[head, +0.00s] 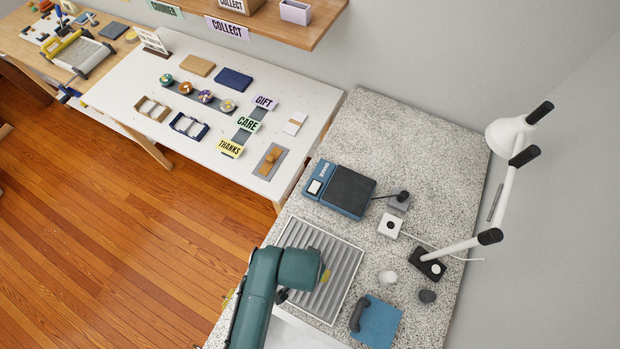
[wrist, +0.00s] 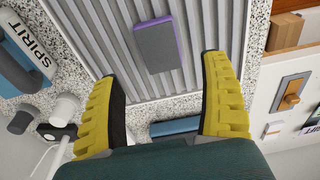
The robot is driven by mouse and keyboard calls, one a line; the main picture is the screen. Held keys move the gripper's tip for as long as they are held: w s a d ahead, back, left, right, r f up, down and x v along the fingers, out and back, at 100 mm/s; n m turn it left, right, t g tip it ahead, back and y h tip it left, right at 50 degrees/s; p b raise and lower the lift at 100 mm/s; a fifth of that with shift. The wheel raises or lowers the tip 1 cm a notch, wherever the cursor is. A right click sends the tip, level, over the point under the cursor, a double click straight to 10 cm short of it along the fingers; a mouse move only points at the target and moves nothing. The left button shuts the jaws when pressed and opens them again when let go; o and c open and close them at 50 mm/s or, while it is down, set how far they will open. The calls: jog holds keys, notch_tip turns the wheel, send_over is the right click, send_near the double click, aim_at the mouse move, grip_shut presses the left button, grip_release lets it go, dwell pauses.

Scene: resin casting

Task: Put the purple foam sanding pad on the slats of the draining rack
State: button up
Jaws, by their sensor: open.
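The purple foam sanding pad (wrist: 160,45) shows in the wrist view as a grey-topped block with purple edges. It appears to lie on the slats of the draining rack (wrist: 72,27), slightly skewed to them. In the head view the rack (head: 352,285) stands on the speckled counter, and I cannot see the pad there behind my arm. My gripper (wrist: 160,68) is open and empty over the rack, its yellow fingers with black pads wide apart. The pad is ahead of and between the fingertips, with clear space at both sides.
A blue scale (head: 340,190) stands behind the rack. A white cup (head: 388,277), a dark cup (head: 427,296) and a blue item (head: 380,322) are to its right, near a white lamp (head: 460,245). The white table (head: 215,110) holds several small things. The counter's back is clear.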

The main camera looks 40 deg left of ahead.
jog(key=w+d+r+m+t+y, duration=0.15)
jog(key=w+r+t, duration=0.35)
jog(key=r, duration=0.6)
jog(key=w+d+r+t, duration=0.2)
jog(key=w+r+t, duration=0.1)
jog(key=w+r, duration=0.65)
jog(key=w+d+r+t+y, duration=0.15)
jog(key=w+r+t, duration=0.3)
jog(key=r, duration=0.85)
jog(key=s+d+r+t+h, duration=0.1)
jog(key=d+r+t, duration=0.1)
jog(key=r, duration=0.6)
jog(key=s+d+r+m+t+h, duration=0.1)
jog(key=s+d+r+t, duration=0.1)
jog(key=r, duration=0.6)
jog(key=s+d+r+t+h, duration=0.1)
jog(key=d+r+t, duration=0.3)
jog(key=d+r, duration=0.2)
notch_tip(320, 180, up, 2)
jog(key=shift+s+r+h, duration=0.2)
jog(key=shift+s+h, duration=0.15)
jog(key=shift+h, duration=0.05)
jog(key=shift+m, duration=0.25)
